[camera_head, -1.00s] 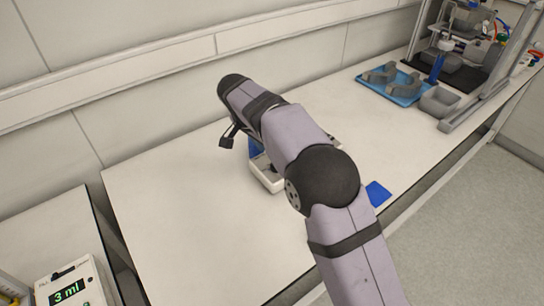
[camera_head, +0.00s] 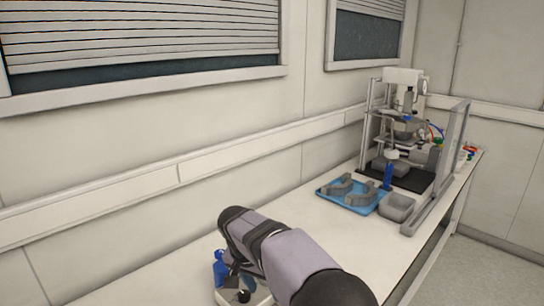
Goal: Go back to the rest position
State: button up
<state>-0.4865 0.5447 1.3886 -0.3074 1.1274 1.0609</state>
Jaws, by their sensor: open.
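My arm, lilac-grey with black joints, rises from the bottom edge of the picture and reaches over the white bench. My gripper (camera_head: 233,270) is a small dark shape below the arm's far end, partly hidden by the arm. It is open, and I see nothing held in it. A blue object (camera_head: 220,266) stands just left of it. A pale tray (camera_head: 262,299) with a black knob-like item (camera_head: 243,296) lies below, cut by the picture's bottom edge. I cannot tell how far the gripper is above them.
A blue tray (camera_head: 325,193) with grey curved clamp halves (camera_head: 338,188) lies farther along the bench (camera_head: 300,222). A reactor stand (camera_head: 404,115) and a metal frame (camera_head: 440,175) stand at the far end. The wall runs along the left.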

jog(key=s+d+f+n+g+y+p, duration=0.1)
jog(key=s+d+n+p, duration=0.1)
jog(key=s+d, duration=0.6)
jog(key=s+d+f+n+g+y+p, duration=0.1)
jog(key=s+d+f+n+p, duration=0.1)
jog(key=s+d, duration=0.7)
jog(key=s+n, duration=0.1)
jog(key=s, duration=0.7)
jog(key=shift+s+d+f, duration=0.15)
jog(key=shift+s+d, duration=0.1)
jog(key=shift+s, duration=0.15)
